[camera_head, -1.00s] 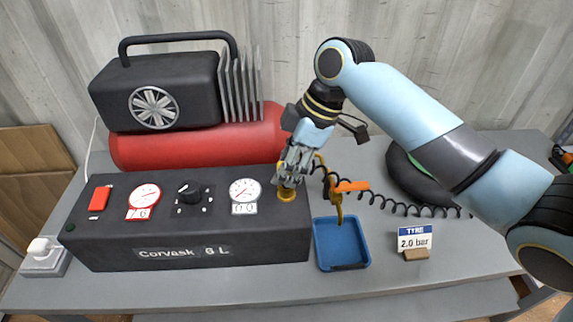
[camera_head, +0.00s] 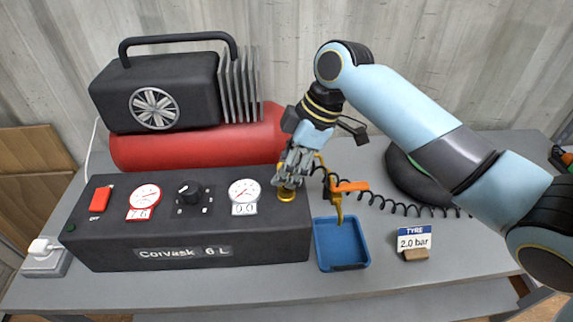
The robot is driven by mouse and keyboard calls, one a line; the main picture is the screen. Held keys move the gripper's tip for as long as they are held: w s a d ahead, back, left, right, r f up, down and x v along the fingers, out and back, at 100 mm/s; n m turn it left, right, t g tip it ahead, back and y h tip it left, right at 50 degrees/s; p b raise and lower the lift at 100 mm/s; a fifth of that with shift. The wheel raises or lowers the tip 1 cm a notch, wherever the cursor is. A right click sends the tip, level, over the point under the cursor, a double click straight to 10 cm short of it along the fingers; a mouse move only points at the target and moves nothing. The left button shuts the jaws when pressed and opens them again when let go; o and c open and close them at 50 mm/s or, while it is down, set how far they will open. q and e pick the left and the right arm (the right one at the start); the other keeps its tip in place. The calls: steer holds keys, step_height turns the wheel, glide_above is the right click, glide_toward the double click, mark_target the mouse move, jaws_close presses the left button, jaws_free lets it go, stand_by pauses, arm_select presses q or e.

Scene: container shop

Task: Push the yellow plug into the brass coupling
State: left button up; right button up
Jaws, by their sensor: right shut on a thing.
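The brass coupling (camera_head: 286,194) stands on the right end of the black compressor panel. My right gripper (camera_head: 289,181) is directly above it, pointing down, with its fingers shut on the yellow plug. The gripper fingers hide most of the plug; a little yellow shows beside them (camera_head: 319,160). I cannot tell how far the plug sits in the coupling. A black coiled hose (camera_head: 385,201) runs from near the gripper to the right, by an orange-handled tool (camera_head: 350,186). My left gripper is not in view.
The black panel (camera_head: 190,254) carries a red switch (camera_head: 101,198), two gauges (camera_head: 145,196) and a knob (camera_head: 190,193). A red tank (camera_head: 165,151) lies behind. A blue tray (camera_head: 341,264), a tyre sign (camera_head: 414,238) and a black tyre (camera_head: 408,178) are to the right. The front table edge is mostly clear.

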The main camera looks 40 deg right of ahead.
steer(key=shift+p, duration=0.7)
stand_by(1.3)
steer(key=shift+f+b, duration=0.3)
steer(key=shift+f, duration=0.3)
stand_by(0.3)
steer(key=o, duration=1.1)
steer(key=shift+o, duration=0.2)
steer(key=v, duration=1.2)
steer(key=shift+s, duration=0.1)
